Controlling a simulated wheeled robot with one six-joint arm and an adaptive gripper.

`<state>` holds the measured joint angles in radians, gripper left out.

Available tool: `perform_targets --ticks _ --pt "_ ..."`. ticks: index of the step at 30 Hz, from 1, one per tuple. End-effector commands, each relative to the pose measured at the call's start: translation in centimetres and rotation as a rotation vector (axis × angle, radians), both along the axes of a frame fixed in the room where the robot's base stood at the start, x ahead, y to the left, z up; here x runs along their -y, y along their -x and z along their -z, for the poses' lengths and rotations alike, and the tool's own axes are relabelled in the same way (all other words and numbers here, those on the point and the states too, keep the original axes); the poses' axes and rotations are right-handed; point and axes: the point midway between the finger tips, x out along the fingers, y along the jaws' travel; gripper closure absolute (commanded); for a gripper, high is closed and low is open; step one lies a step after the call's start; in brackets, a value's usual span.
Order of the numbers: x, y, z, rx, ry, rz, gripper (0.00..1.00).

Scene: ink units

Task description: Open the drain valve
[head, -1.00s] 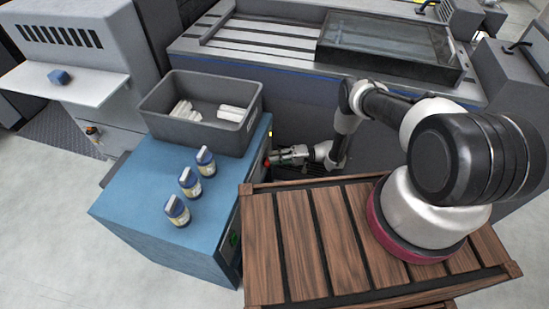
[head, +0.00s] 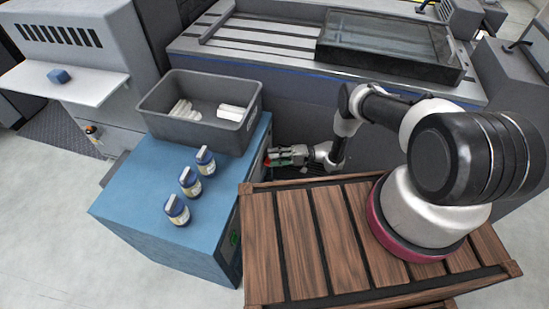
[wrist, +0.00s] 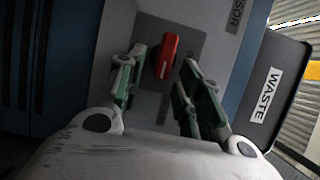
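A red valve handle (wrist: 168,55) sits on a grey plate (wrist: 150,105) on the cabinet's face in the wrist view. It stands nearly upright in the picture, tilted slightly. My gripper (wrist: 160,70) is open, with one green-padded finger to the left of the handle and one to the right. Gaps show on both sides, and I see no clear contact. In the head view my gripper (head: 284,155) is at the right side of the blue cabinet (head: 125,190), and a bit of red shows at its tips.
A dark bin labelled WASTE (wrist: 266,95) is right of the handle in the wrist view. On the cabinet top are a grey crate (head: 195,128) with white items and several small bottles (head: 190,183). A slatted wooden platform (head: 295,240) is close below my arm.

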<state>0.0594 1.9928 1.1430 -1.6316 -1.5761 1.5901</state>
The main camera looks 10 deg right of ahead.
Motion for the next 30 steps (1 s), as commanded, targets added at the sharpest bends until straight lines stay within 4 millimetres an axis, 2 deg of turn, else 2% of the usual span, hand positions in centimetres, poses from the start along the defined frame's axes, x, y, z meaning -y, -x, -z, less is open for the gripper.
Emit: perform_targets --ticks 8,18,21,30 --pt "0.5 0.0 0.0 0.0 -0.001 0.001 0.64" --pt "6.0 -0.1 0.1 0.0 0.0 0.003 0.64" --pt "7.0 0.0 0.1 0.0 0.0 0.001 0.64" --pt "7.5 0.0 0.1 -0.001 0.0 -0.001 0.64"
